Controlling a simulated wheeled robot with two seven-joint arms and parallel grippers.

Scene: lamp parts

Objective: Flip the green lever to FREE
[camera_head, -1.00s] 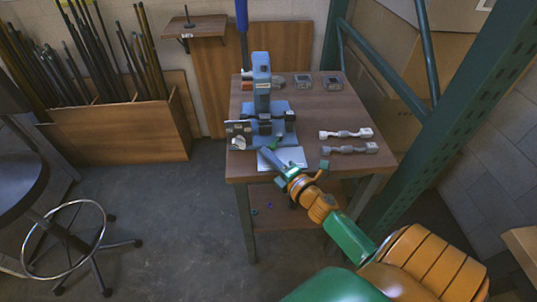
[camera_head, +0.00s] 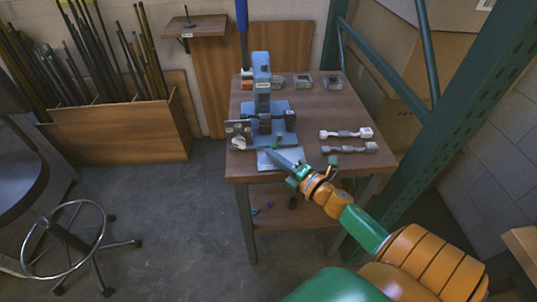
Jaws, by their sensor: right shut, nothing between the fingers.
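A blue upright fixture (camera_head: 262,85) stands on a blue base at the back left of the wooden table. A small green part, which looks like the green lever (camera_head: 277,142), shows at the front of the base. My right gripper (camera_head: 272,153) is shut and empty, its tip over a light grey plate (camera_head: 266,164) at the table's front edge, just in front of the green part. I cannot tell whether it touches the lever. The lever's markings are too small to read. My left gripper is not in view.
Two pale jointed parts (camera_head: 346,133) lie on the right of the table (camera_head: 310,110). Several small clear boxes (camera_head: 303,79) stand at the back. A green metal post (camera_head: 450,110) rises close to the right side. A stool (camera_head: 68,240) stands at the left.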

